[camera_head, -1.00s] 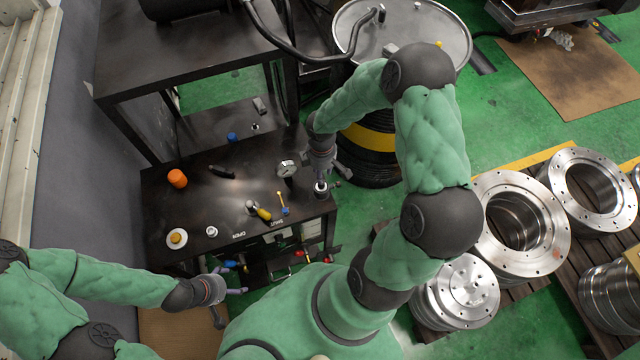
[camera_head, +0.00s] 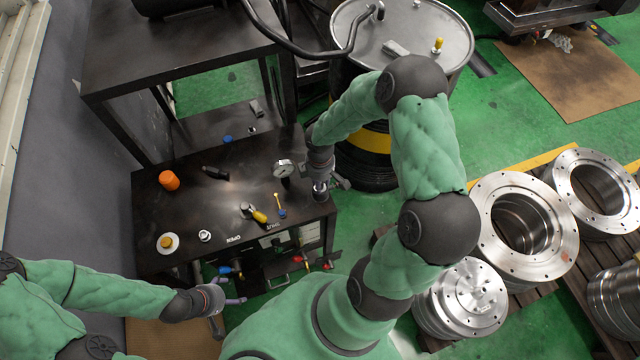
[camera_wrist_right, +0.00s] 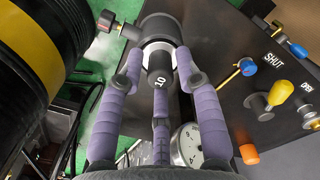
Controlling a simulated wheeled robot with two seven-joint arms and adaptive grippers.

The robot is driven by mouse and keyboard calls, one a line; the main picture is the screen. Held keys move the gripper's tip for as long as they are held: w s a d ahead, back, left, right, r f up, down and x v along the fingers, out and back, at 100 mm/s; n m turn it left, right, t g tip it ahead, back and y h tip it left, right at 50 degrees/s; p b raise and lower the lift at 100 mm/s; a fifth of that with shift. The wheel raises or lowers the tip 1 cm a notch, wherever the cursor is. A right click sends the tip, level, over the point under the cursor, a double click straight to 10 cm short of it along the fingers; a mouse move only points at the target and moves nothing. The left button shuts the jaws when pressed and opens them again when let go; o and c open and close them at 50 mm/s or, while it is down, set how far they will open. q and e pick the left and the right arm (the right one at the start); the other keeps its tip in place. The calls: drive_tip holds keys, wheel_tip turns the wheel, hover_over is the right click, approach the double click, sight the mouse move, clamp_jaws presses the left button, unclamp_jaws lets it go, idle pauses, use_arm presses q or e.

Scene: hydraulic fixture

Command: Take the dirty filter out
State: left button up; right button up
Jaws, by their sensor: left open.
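A black cylinder marked "10" (camera_wrist_right: 159,68) with a pale metal collar stands at the edge of the bench in the right wrist view. I cannot tell whether it is the dirty filter or a part that holds it. The purple fingers of my right gripper (camera_wrist_right: 158,78) are on both sides of it, close to the collar; whether they press on it is unclear. In the head view the right gripper (camera_head: 320,183) is at the bench's right end, mostly hidden by its wrist. My left gripper (camera_head: 230,291) is open and empty, in front of the bench.
A pressure gauge (camera_head: 283,169) stands beside the right gripper. A yellow-handled valve (camera_head: 257,214) and a blue-tipped lever (camera_head: 281,206) are nearby. A drum (camera_head: 455,45) stands behind.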

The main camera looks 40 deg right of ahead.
clamp_jaws()
drive_tip(key=shift+r, duration=0.15)
drive_tip(key=shift+r+p, duration=3.4)
drive_tip(key=shift+r, duration=0.75)
